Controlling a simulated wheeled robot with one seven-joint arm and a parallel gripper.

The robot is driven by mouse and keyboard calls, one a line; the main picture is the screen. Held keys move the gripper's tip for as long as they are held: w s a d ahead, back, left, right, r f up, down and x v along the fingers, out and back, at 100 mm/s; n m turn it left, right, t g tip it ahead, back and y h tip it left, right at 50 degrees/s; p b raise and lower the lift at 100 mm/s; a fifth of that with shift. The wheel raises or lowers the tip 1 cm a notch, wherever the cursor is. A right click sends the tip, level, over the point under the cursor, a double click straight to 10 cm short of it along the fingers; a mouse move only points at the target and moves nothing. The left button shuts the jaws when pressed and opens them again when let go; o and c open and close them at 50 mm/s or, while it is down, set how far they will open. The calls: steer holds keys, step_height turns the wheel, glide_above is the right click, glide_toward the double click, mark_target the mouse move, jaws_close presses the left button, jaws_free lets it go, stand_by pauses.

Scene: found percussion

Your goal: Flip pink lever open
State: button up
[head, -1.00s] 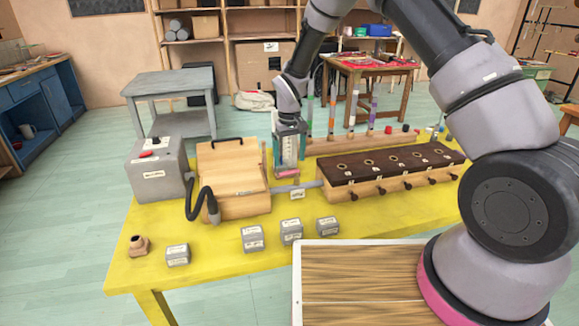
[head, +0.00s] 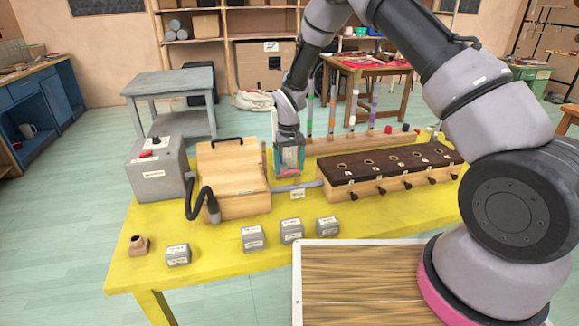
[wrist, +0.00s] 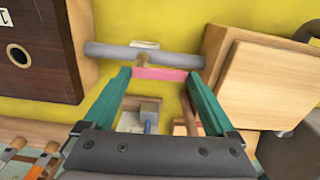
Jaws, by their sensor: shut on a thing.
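The pink lever (wrist: 160,73) is a short pink bar that spans the gap between my teal fingertips in the wrist view. It lies just beside a grey pipe (wrist: 105,51) that runs across the yellow table. In the head view the pink lever (head: 289,171) is a small pink patch at the lower end of my gripper (head: 289,165). My gripper (wrist: 160,75) is shut on the pink lever, with a finger at each end of it. The lever's mount is partly hidden by the fingers.
A wooden box with a sloped lid (head: 232,178) stands close left of my gripper. A dark-topped wooden box with holes and knobs (head: 390,165) stands to the right. A grey control box (head: 158,170) is farther left. Small labelled grey blocks (head: 291,231) sit near the front edge.

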steer(key=shift+w+m, duration=0.1)
steer(key=shift+m, duration=0.2)
steer(key=o, duration=1)
steer(key=shift+o, duration=0.2)
step_height(320, 180, up, 11)
steer(key=shift+f, duration=0.1)
